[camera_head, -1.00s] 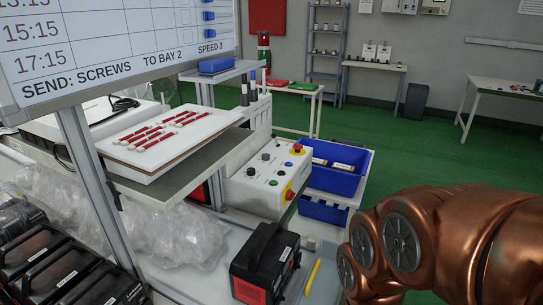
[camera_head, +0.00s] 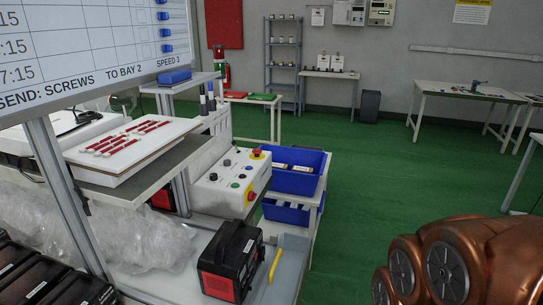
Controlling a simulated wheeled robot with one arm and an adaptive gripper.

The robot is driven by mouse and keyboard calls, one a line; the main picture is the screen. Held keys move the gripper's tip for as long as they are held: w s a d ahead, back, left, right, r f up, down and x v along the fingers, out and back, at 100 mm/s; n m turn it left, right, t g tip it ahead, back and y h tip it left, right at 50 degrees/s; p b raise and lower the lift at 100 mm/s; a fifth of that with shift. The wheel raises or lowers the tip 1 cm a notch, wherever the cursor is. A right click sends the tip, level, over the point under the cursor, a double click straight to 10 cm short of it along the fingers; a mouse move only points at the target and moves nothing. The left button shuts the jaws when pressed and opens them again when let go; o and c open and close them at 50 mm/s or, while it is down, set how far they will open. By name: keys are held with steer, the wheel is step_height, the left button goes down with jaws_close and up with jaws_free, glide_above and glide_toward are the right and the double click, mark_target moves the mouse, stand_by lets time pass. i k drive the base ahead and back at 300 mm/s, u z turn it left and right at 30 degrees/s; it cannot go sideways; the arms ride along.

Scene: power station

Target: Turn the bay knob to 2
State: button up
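A white control box (camera_head: 207,190) stands left of centre on the bench. Its sloped top carries dark knobs (camera_head: 227,163), small coloured buttons and a red stop button on yellow (camera_head: 257,154). The knob labels are too small to read, so I cannot tell which one is the bay knob or where it points. A whiteboard (camera_head: 90,45) at upper left reads "SCREWS TO BAY 2, SPEED 3". My copper-coloured arm shows at lower right, well apart from the box. My gripper is outside the picture.
A white board with red-and-white strips (camera_head: 120,145) lies left of the box. Blue bins (camera_head: 293,180) stand to its right. A black-and-red device (camera_head: 230,262) and a yellow handle (camera_head: 275,265) are in front. Green floor (camera_head: 400,190) is clear at right.

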mark_target(226, 163)
steer(key=z, duration=0.8)
steer(key=i, duration=3.35)
steer(key=u, duration=3.85)
steer(key=i, duration=0.5)
steer(key=u, duration=0.05)
